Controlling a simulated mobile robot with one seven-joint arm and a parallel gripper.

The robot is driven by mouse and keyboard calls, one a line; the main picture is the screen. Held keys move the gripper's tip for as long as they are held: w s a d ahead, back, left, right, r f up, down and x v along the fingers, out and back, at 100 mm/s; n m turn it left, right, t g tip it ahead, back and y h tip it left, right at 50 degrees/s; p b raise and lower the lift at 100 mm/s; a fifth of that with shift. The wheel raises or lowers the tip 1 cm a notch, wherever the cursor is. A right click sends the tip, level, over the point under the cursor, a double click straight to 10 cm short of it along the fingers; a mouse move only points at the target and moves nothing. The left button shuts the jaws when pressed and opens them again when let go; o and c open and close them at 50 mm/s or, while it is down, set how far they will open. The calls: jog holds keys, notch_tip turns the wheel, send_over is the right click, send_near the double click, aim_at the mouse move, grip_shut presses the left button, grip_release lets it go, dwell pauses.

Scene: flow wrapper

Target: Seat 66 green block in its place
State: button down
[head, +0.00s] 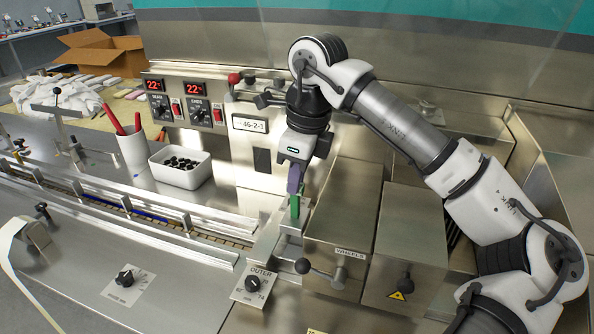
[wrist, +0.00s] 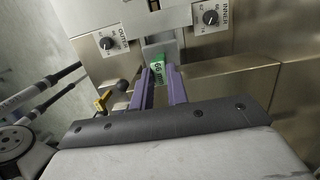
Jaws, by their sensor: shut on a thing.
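The green block (head: 294,209) is upright below my gripper in the head view, at a metal bracket beside the end of the infeed channel. In the wrist view the green block (wrist: 158,73) shows a face marked "66 mm". My gripper (head: 295,183) points down with its purple fingers shut on the block. In the wrist view the fingers of my gripper (wrist: 161,80) lie on either side of it. The block's lower end is close to the bracket; I cannot tell whether it touches or sits in a slot.
The "WHEELS" box (head: 340,225) stands close on the right, with a black-knobbed lever (head: 303,266) in front. The OUTER dial (head: 252,284) is at the front. The infeed channel (head: 140,212) runs left. A white bin of black pieces (head: 181,166) and a cup of red pens (head: 132,150) stand behind it.

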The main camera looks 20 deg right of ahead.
aim_at(297, 217)
jog(key=shift+f+b, duration=2)
jog(key=shift+f, duration=1.1)
jog(key=shift+b, duration=0.3)
jog(key=shift+f+b, duration=1.95)
jog(key=shift+f, duration=0.3)
jog(key=c, duration=1.3)
grip_release()
jog(key=shift+r, duration=0.1)
jog(key=r, duration=0.4)
jog(key=d+r, duration=0.1)
jog(key=r, duration=0.4)
jog(key=s+r, duration=0.1)
jog(key=r, duration=0.3)
jog(key=shift+s+d+r, duration=0.1)
jog(key=shift+d+r, duration=0.2)
jog(key=shift+d, duration=0.05)
jog(key=shift+f, duration=0.1)
